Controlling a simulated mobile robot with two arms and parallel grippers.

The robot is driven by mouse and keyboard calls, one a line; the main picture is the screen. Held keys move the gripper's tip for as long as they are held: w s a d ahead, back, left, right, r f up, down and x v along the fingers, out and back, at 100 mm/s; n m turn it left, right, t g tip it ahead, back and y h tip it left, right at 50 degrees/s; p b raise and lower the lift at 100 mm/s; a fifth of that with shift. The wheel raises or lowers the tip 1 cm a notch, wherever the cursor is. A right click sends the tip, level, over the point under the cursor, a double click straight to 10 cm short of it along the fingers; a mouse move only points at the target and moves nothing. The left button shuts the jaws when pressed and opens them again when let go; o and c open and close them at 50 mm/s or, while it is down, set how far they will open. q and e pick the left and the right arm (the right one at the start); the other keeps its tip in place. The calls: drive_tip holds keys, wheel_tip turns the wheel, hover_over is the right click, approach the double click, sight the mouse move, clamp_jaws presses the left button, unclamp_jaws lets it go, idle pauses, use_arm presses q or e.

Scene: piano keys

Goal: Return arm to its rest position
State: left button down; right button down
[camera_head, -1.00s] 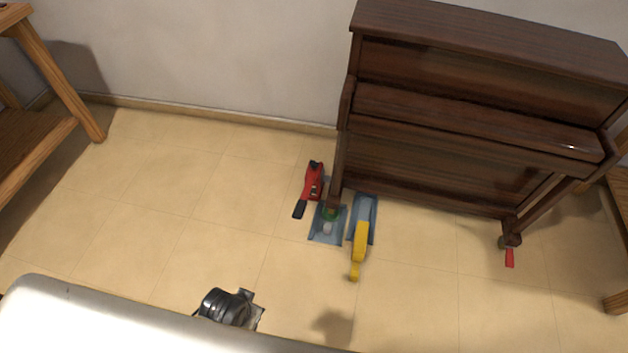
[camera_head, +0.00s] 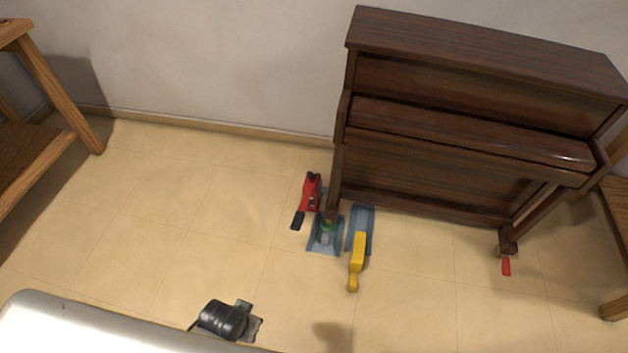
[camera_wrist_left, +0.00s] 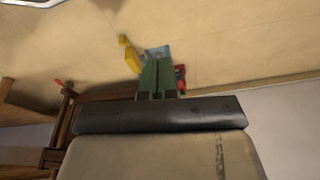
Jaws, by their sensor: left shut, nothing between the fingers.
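My left gripper shows in the left wrist view as two green fingers (camera_wrist_left: 157,78) pressed together, with nothing between them. It points toward the floor near the piano's leg and partly covers the blue plates there. In the head view a dark rounded part, which seems to belong to my left arm, shows low, just past the silver edge; its fingers cannot be made out there. My right gripper is in neither view.
A dark brown piano (camera_head: 455,150) stands against the wall. By its left leg are a red tool (camera_head: 311,192), blue plates (camera_head: 362,218) and a yellow tool (camera_head: 357,262). A wooden table (camera_head: 58,85) is at the left. The floor between is open.

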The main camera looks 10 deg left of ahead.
use_arm(q)
drive_tip(key=s+a+f+g+p, duration=0.1)
drive_tip(key=s+f+p, duration=0.4)
drive_tip(key=s, duration=0.4)
drive_tip(key=s+a+f+p, duration=0.2)
drive_tip(key=s+f+p, duration=0.3)
drive_tip(key=s+f, duration=0.2)
drive_tip(key=s, duration=0.2)
drive_tip(key=shift+s+g+p, duration=0.3)
drive_tip(key=shift+g, duration=0.1)
